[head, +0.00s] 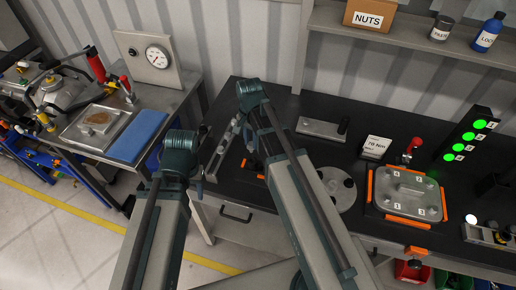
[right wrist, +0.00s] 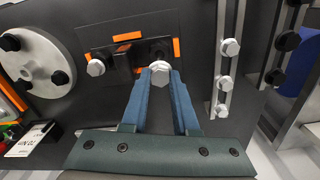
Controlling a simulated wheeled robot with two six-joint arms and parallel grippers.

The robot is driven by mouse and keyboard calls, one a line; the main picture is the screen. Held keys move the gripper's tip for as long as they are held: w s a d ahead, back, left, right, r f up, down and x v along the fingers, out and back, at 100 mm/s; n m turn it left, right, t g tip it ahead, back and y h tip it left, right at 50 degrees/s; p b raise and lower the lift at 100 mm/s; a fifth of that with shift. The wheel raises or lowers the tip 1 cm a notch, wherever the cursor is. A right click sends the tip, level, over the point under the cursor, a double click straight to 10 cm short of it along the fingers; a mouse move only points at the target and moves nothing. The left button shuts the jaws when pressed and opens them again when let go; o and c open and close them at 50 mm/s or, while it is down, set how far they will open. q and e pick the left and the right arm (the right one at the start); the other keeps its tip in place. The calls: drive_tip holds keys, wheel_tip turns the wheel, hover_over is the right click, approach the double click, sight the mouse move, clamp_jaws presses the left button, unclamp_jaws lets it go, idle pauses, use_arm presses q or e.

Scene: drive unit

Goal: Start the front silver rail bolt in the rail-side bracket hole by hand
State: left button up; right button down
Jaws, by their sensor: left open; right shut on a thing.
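My right gripper (right wrist: 161,78) is shut on a silver bolt (right wrist: 160,68), its blue fingertips on either side of the head. The bolt is at the rail-side end of a dark bracket (right wrist: 122,62), between orange corner marks. Its shank and the hole under it are hidden, so I cannot tell whether it sits in the hole. Another silver bolt (right wrist: 96,67) is at the bracket's other end. A metal rail (right wrist: 229,20) beside it carries several silver bolts (right wrist: 230,47). In the head view, my left gripper (head: 182,146) is open left of the rail (head: 222,150); its fingers are hardly visible.
A round grey plate (head: 338,188) with black knobs lies right of the bracket. An orange-edged cover fixture (head: 408,193), a 70 Nm card (head: 376,146) and green lamps (head: 468,140) are further right. A side table (head: 95,145) with a blue pad (head: 138,137) stands left.

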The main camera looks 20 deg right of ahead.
sight(252, 150)
drive_tip(key=shift+w+d, duration=0.15)
drive_tip(key=shift+d, duration=0.05)
wheel_tip(252, 150, down, 5)
drive_tip(key=b, duration=0.5)
drive_tip(key=shift+f, duration=0.2)
drive_tip(key=shift+r+n, duration=0.3)
drive_tip(key=shift+n, duration=0.1)
drive_tip(key=n, duration=0.4)
drive_tip(key=shift+r, duration=0.1)
drive_tip(key=n, duration=0.8)
drive_tip(key=shift+f, duration=0.35)
